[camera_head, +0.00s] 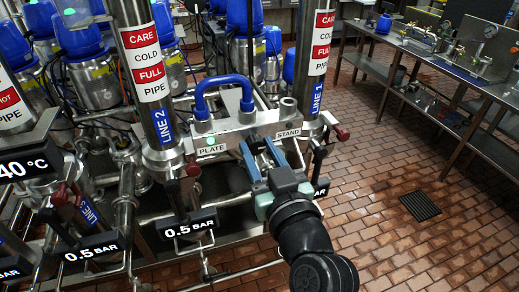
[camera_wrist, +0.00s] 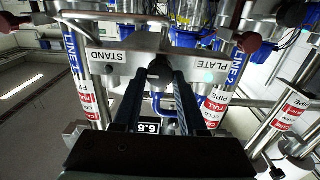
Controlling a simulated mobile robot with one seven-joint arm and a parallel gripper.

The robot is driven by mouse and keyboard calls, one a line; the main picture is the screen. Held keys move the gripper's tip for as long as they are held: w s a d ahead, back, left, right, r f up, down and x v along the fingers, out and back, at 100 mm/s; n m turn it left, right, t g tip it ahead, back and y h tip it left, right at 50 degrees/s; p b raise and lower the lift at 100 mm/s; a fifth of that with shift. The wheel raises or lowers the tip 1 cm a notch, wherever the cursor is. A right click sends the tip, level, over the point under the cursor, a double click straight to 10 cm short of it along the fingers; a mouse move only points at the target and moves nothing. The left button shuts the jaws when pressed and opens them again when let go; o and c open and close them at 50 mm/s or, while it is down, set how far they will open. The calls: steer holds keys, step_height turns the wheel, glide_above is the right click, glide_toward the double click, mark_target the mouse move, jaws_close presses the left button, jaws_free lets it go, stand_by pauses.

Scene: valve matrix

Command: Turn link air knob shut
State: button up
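A small dark knob (camera_head: 255,141) sits on the metal block between the PLATE and STAND labels; no label naming it as the link air knob is readable. It also shows in the wrist view (camera_wrist: 160,70), straight ahead between my fingertips. My gripper (camera_head: 257,145) reaches the front of this block from the lower right. Its two fingers are spread apart, one on each side of the knob, in the wrist view too (camera_wrist: 161,80). Any contact between fingers and knob cannot be made out. The fingers partly hide the knob, and its turn angle is unclear.
A blue curved hose (camera_head: 222,82) arches above the block. The LINE 2 pipe (camera_head: 150,80) and LINE 1 pipe (camera_head: 315,50) stand on either side. Dark red-tipped levers (camera_head: 341,133) and a 0.5 BAR display (camera_head: 189,224) are close by. Tiled floor (camera_head: 400,170) is open at right.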

jaws_close()
steer(key=shift+m, duration=0.4)
steer(key=m, duration=0.3)
steer(key=shift+d+m+p, duration=0.1)
steer(key=shift+m+p, duration=0.2)
steer(key=m+p, duration=0.1)
steer(key=m, duration=0.2)
steer(key=shift+m, duration=0.3)
steer(key=m+p, duration=0.2)
steer(key=m, duration=0.3)
steer(key=shift+d, duration=0.1)
steer(key=shift+f+m+p, duration=0.1)
steer(key=shift+m+p, duration=1.25)
steer(key=shift+m, duration=1.15)
